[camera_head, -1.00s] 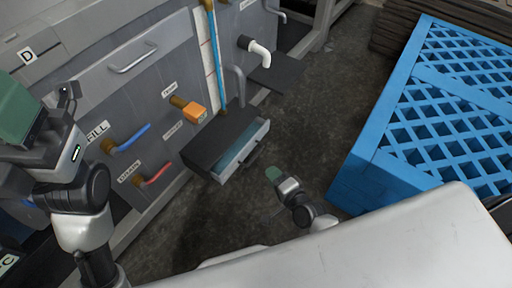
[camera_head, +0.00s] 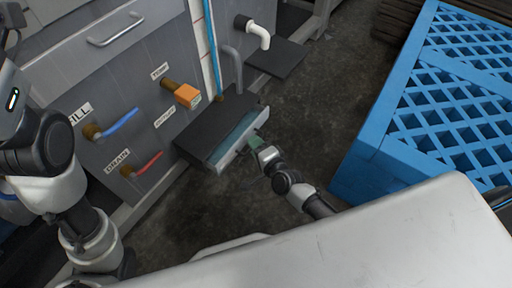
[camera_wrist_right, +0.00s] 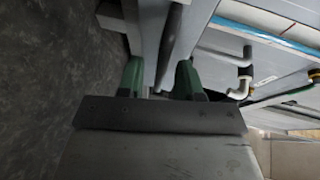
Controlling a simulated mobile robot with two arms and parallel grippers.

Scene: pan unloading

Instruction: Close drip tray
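The drip tray (camera_head: 229,154) sits low at the foot of the grey machine, pulled partly out from under a dark cover (camera_head: 215,125). Its pale front and a strip of teal interior show. My right gripper (camera_head: 256,143) is at the outer side of the tray front; the handle is hidden behind it in the head view. In the right wrist view my right gripper (camera_wrist_right: 159,80) has its green fingers apart, with grey bar-like parts between and beyond them. I cannot tell whether they touch. Only my left arm shows at the left edge; its fingertips are out of frame.
A blue slatted crate (camera_head: 400,150) stands at the right. On the machine are an orange valve (camera_head: 187,96), a blue lever (camera_head: 120,123), a red lever (camera_head: 147,163) and a white elbow pipe (camera_head: 261,36). Dark floor lies between the machine and the crate.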

